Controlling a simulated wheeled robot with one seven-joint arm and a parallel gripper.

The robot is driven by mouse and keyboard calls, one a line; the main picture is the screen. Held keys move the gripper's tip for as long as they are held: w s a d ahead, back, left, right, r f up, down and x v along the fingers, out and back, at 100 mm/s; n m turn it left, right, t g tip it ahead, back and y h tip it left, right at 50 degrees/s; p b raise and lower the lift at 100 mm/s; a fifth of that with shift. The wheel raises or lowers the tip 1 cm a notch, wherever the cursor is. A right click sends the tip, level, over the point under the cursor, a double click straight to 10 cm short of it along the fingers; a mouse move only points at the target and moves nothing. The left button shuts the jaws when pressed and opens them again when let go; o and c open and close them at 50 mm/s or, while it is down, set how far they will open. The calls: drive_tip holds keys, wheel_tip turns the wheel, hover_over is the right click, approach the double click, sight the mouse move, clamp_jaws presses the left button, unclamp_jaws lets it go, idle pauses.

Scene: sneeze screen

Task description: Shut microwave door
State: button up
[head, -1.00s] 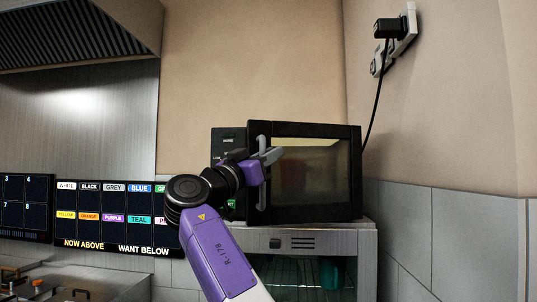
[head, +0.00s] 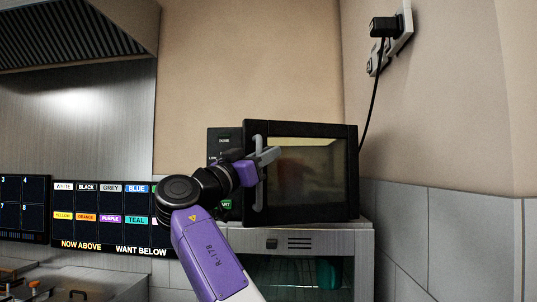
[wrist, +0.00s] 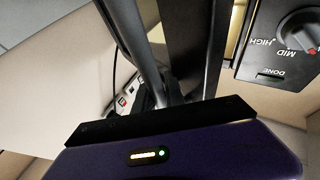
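The black microwave (head: 225,142) stands on a metal cabinet, with its control panel on the left; its knob panel shows at the right in the wrist view (wrist: 272,45). Its dark-windowed door (head: 305,212) is slightly ajar: the wrist view shows a lit gap between the door edge and the panel. A grey vertical handle (head: 258,195) runs down the door's left side and also shows in the wrist view (wrist: 134,35). My gripper (head: 268,156) is at the upper part of this handle, by the door's front. Its fingers are mostly hidden, so I cannot tell their opening or contact.
The metal cabinet (head: 255,240) with a glass front holds a teal item. A wall socket with a black plug (head: 384,27) and cable is at upper right. A colour-label screen (head: 110,216) and fryer area lie left. A tiled wall (head: 455,235) is close on the right.

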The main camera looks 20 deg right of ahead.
drive_tip(key=a+f, duration=0.3)
drive_tip(key=a, duration=0.5)
drive_tip(key=shift+w+f+n+t, duration=0.15)
drive_tip(key=shift+f+n+t, duration=0.15)
drive_tip(key=shift+f, duration=0.1)
drive_tip(key=shift+d, duration=0.1)
drive_tip(key=b+v, duration=0.2)
drive_tip(key=v, duration=0.5)
drive_tip(key=shift+a, duration=0.3)
idle(0.5)
